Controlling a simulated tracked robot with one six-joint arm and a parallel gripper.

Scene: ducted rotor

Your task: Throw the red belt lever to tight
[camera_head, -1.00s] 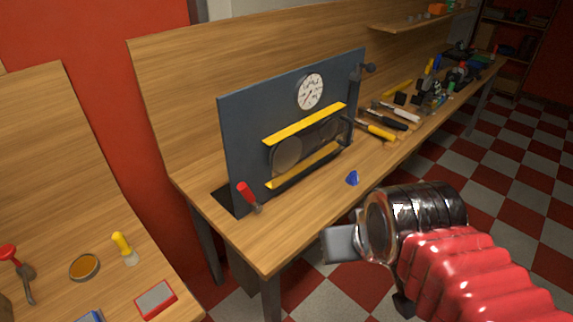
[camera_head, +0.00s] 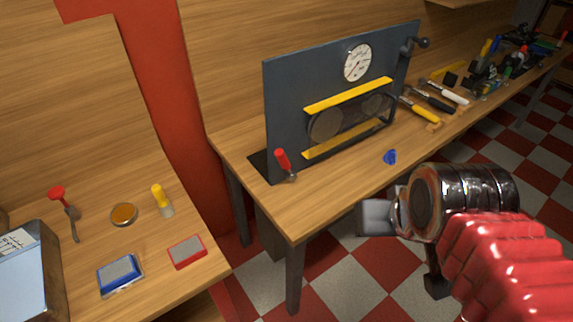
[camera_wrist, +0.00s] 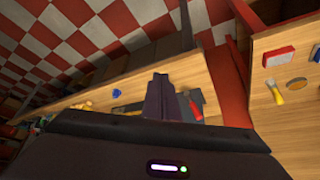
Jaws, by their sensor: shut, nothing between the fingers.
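The red belt lever (camera_head: 282,160) stands at the lower left front of a dark blue-grey panel (camera_head: 285,110) on the long wooden bench, its red handle leaning up and slightly left. A belt (camera_head: 325,126) shows between two yellow guards, with a white dial (camera_head: 357,62) above. My gripper (camera_head: 374,217) is shut and empty, in front of the bench, to the right of the lever and nearer the camera. In the wrist view my shut fingers (camera_wrist: 160,98) point at the bench, and the red handle (camera_wrist: 195,110) shows just right of them, partly hidden.
A blue piece (camera_head: 390,157) lies on the bench right of the lever. Pliers and other tools lie farther right. A side bench at left holds a yellow-handled tool (camera_head: 161,200), a round tin (camera_head: 124,214), and red (camera_head: 187,251) and blue boxes (camera_head: 120,273). Checkered floor is open at right.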

